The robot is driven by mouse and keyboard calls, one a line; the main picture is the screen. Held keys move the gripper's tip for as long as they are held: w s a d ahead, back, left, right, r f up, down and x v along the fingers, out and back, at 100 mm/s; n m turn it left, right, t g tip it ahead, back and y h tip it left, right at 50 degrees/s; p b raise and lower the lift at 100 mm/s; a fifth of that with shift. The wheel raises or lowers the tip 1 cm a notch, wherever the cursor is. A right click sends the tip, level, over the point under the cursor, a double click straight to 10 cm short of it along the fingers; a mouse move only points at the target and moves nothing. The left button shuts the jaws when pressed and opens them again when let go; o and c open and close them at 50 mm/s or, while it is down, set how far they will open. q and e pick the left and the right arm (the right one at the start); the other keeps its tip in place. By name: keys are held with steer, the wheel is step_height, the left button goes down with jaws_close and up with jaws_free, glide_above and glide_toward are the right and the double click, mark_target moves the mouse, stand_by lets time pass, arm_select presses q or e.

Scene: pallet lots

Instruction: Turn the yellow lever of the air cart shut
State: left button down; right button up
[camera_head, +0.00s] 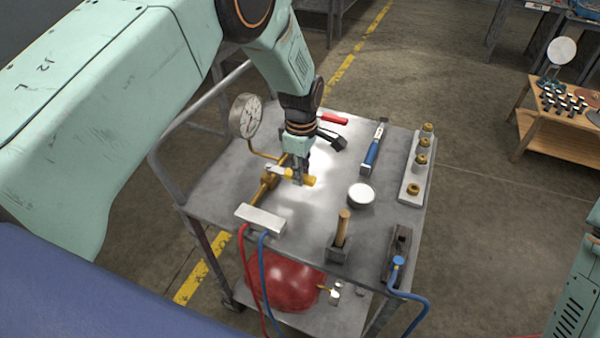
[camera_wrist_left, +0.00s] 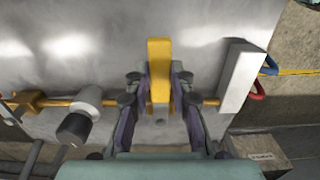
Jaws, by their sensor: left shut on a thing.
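The air cart (camera_head: 215,190) is a grey metal cart with a brass pipe along its left part and a round gauge (camera_head: 246,116). The yellow lever (camera_head: 301,177) sits on this pipe and points to the right, across the pipe, in the head view. In the left wrist view the lever (camera_wrist_left: 159,72) stands upright in the picture, at a right angle to the brass pipe (camera_wrist_left: 60,103). My left gripper (camera_head: 300,180) is shut on the lever, with one finger on each side of it. The gripper partly hides the lever's base. My right gripper is not in view.
A white block (camera_head: 260,218) with red and blue hoses ends the pipe. A round tin (camera_head: 361,195), a blue-handled tool (camera_head: 374,148), a wooden-handled tool (camera_head: 343,228) and a rail of brass fittings (camera_head: 413,180) stand on the cart top. A red tank (camera_head: 285,280) sits below.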

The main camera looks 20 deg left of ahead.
arm_select(q)
steer(key=shift+w+r, duration=0.1)
steer(key=shift+w, duration=0.05)
steer(key=c, duration=1.2)
jaws_free()
steer(key=shift+o, duration=0.2)
step_height(320, 180, up, 12)
